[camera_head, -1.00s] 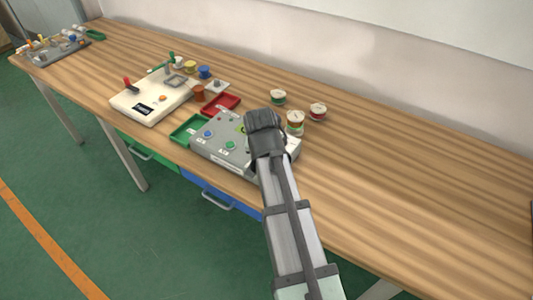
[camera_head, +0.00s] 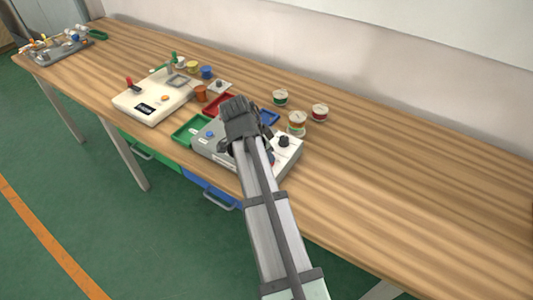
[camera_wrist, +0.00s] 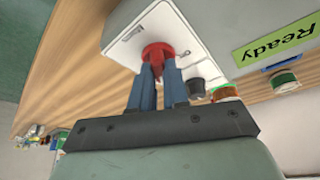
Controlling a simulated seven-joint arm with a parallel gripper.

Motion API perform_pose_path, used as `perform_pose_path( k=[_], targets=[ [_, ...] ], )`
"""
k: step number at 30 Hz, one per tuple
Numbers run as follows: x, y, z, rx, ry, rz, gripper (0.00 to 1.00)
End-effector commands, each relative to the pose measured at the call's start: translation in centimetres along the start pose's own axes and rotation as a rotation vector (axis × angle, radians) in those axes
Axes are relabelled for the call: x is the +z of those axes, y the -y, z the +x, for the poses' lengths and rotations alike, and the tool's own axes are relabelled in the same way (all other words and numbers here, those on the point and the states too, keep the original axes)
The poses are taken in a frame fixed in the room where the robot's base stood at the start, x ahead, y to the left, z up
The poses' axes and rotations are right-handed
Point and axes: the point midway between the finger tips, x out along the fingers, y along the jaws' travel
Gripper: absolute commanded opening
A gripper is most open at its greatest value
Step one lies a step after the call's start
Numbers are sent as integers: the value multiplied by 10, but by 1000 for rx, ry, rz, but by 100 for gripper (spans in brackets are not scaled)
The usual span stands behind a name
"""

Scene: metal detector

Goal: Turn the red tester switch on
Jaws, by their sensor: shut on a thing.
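The red tester switch (camera_wrist: 157,50) is a small red knob on a white panel (camera_wrist: 185,38) in the wrist view. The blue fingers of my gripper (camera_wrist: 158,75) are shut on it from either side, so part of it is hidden. In the head view my gripper (camera_head: 242,120) is over the grey tester box (camera_head: 210,148), and my arm hides the switch. A green "Ready" display (camera_wrist: 272,43) shows on the tester in the wrist view. A black knob (camera_head: 284,141) sits on its right side.
A cream device with a red lever (camera_head: 130,84) stands to the left. The table's right side is clear.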

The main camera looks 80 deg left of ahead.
Motion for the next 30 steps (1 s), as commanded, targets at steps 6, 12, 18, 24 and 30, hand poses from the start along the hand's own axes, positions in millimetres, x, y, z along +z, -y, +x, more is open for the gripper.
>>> perform_pose_path(
  k=[6, 12, 18, 24, 30],
  targets=[
    [0, 2, 0, 55, 0, 132, 0],
    [0, 2, 0, 87, 0, 211, 0],
    [0, 2, 0, 102, 1, 248, 0],
    [0, 2, 0, 106, 1, 257, 0],
    [0, 2, 0, 106, 1, 257, 0]
  ],
)
